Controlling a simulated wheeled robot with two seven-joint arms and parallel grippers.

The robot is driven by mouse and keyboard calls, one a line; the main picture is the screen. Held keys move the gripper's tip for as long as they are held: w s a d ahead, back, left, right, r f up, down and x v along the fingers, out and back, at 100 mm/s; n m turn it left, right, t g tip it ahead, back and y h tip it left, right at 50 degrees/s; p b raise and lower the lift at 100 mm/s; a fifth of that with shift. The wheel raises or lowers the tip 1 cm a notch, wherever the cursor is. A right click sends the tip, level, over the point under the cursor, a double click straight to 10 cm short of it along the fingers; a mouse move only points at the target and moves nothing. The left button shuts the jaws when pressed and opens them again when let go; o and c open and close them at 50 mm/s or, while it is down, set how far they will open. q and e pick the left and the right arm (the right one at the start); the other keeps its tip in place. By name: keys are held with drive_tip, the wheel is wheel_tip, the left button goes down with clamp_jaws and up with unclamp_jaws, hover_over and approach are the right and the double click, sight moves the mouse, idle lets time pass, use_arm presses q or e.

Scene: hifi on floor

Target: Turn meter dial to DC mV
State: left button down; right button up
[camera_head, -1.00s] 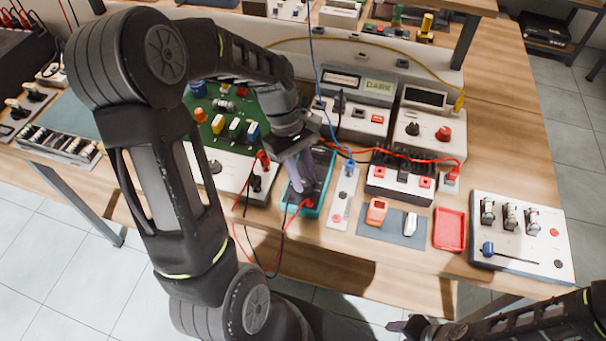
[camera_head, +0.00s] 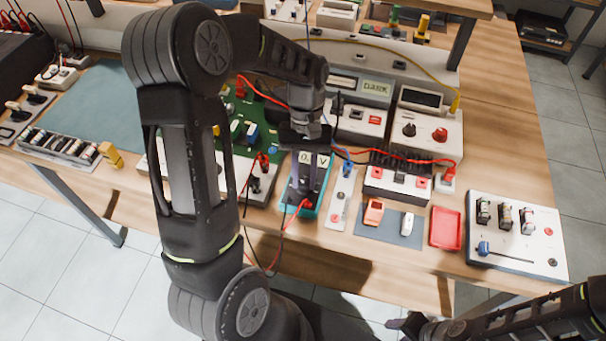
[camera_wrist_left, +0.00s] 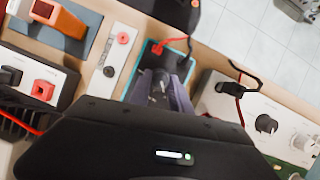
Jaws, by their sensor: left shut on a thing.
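The teal-edged meter (camera_head: 309,210) lies near the front edge of the bench, with its display (camera_head: 315,159) lit and showing a 0 and a V. My left gripper (camera_head: 304,190) points down over the meter's face, its two purple fingers shut on the dial. In the left wrist view, the grey dial (camera_wrist_left: 159,88) shows between the fingers, and the meter's teal rim (camera_wrist_left: 190,47) shows beyond. The dial's marks cannot be read. The tip of my right gripper (camera_head: 408,325) shows at the bottom, away from the bench; its opening is unclear.
Red and black leads run from the meter's front. A white strip with terminals (camera_head: 341,198) stands close on its right, a green circuit board (camera_head: 240,105) on its left. A red tray (camera_head: 446,229) and a switch panel (camera_head: 517,236) are farther right.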

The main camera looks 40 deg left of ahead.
use_arm(q)
drive_tip(key=m+y, duration=0.1)
drive_tip(key=m, duration=0.3)
drive_tip(key=shift+w+d+m+y, duration=0.1)
drive_tip(key=shift+d+m+y, duration=0.1)
drive_tip(key=shift+m+y, duration=0.15)
drive_tip(key=m+y, duration=0.1)
drive_tip(key=m, duration=0.3)
drive_tip(key=shift+d+y, duration=0.1)
drive_tip(key=shift+y, duration=0.25)
drive_tip(key=shift+m, duration=0.25)
drive_tip(key=c, duration=1.2)
unclamp_jaws()
drive_tip(key=shift+r, duration=0.1)
drive_tip(key=v, duration=0.7)
drive_tip(key=shift+w+d+r+p, duration=0.1)
drive_tip(key=shift+w+r+p, duration=0.15)
drive_tip(key=shift+p, duration=0.05)
drive_tip(key=shift+s, duration=0.1)
